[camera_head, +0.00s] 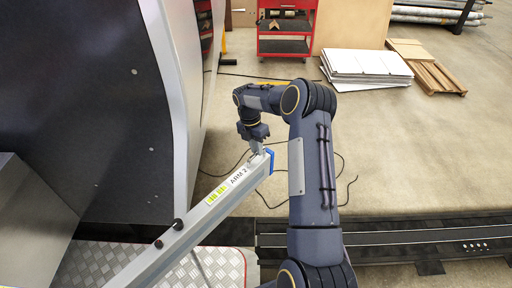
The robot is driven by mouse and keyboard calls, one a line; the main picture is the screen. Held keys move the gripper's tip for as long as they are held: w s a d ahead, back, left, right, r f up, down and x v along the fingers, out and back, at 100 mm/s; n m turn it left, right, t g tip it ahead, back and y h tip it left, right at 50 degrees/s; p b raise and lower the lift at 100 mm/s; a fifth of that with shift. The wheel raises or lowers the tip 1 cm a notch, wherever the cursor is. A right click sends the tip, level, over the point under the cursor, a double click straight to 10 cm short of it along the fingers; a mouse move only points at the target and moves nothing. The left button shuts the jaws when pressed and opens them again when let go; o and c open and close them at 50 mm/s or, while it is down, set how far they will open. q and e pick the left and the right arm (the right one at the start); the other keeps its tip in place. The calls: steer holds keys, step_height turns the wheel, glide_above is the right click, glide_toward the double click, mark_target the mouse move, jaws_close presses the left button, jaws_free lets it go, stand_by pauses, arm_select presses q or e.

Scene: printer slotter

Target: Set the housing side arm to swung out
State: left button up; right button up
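The housing side arm (205,220) is a silver beam with an "ARM 2" label and a blue end cap (271,160). It runs diagonally from the lower left up to the middle of the head view, angled away from the dark housing (95,110) with its pale edge. My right gripper (257,150) points down at the beam's far end, by the blue cap. Its fingers are small and partly hidden there, so I cannot tell whether they grip the beam. My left gripper is not in view.
A red tool cart (287,47) stands at the back. White panels (365,66) and a wooden pallet (438,77) lie back right. A dark floor rail (420,236) runs at lower right. Loose cables (345,183) lie on the floor. A metal tread plate (100,266) is at lower left.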

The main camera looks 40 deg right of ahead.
steer(key=o, duration=0.3)
steer(key=shift+r, duration=0.1)
step_height(320, 180, up, 8)
steer(key=w, duration=0.1)
steer(key=shift+w+a+f+b, duration=0.2)
steer(key=shift+w+f+b, duration=0.05)
steer(key=shift+b, duration=0.05)
stand_by(0.4)
